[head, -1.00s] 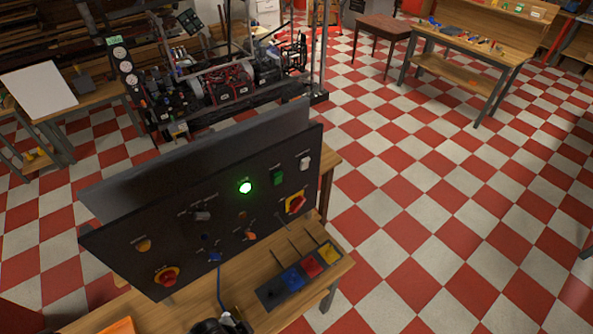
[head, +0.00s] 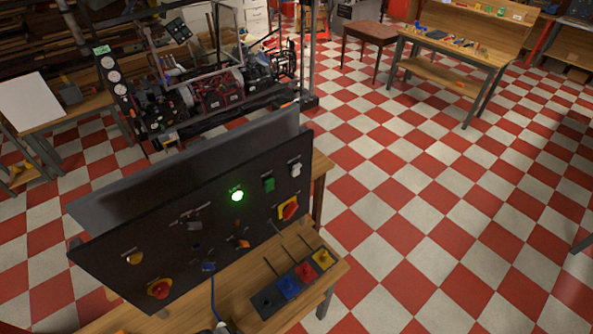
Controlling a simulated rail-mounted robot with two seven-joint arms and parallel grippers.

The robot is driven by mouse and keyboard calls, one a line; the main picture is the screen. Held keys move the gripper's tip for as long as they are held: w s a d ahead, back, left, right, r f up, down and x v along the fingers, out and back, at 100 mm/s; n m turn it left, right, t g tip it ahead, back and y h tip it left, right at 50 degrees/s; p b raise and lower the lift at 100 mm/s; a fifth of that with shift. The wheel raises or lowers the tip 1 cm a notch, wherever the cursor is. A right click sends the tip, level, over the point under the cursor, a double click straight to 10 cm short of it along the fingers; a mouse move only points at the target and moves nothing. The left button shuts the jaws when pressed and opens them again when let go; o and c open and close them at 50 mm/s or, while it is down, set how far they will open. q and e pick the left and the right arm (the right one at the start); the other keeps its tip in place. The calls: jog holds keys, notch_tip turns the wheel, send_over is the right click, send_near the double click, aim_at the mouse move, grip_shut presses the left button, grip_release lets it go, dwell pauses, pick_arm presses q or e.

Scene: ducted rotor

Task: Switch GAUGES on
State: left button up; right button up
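A black control panel (head: 110,268) stands tilted on a wooden bench (head: 232,292). Its labels are too small to read, so I cannot tell which control is GAUGES. It carries a white switch (head: 296,170), a green switch (head: 269,184), a lit green lamp (head: 237,196), a grey control (head: 194,226), a small orange control (head: 243,243), a red-and-yellow rotary switch (head: 289,208), an amber round piece (head: 134,259) and a red mushroom button (head: 158,289). Neither gripper can be made out. A small dark piece at the bottom edge is cut off and unclear.
A blue cable (head: 213,300) runs from a blue plug (head: 208,266) down the panel's front. A strip of coloured blocks (head: 288,287) with thin levers lies on the bench. Behind stands a machine rig (head: 215,90) with round gauges (head: 112,76). Checkered floor at right is open.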

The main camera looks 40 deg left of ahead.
pick_arm(q)
grip_shut()
dwell(1.3)
